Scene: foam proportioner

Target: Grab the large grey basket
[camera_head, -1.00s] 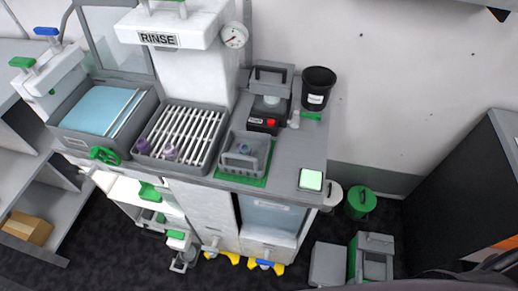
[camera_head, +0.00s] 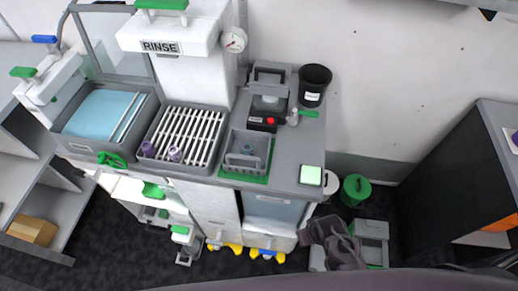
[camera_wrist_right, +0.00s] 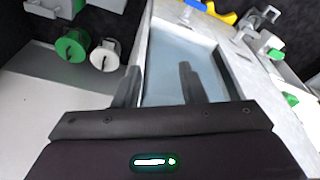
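A grey basket (camera_head: 246,168) with a handle stands on a green mat (camera_head: 243,179) on the grey counter, right of the slatted rack; something small lies in it. My right gripper (camera_head: 322,228) is beyond the counter's front right corner, lower right of the basket and apart from it. In the right wrist view the gripper (camera_wrist_right: 158,78) is open, with nothing between its fingers and a pale blue cabinet panel behind them. The basket is not seen in that view. My left gripper is not in view.
A slatted rack (camera_head: 196,138) and a basin with blue sheets (camera_head: 95,112) lie left on the counter. A black device (camera_head: 263,122), a black cup (camera_head: 315,80) and a pale green pad (camera_head: 311,175) are right. Green and grey containers (camera_head: 355,190) stand on the floor.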

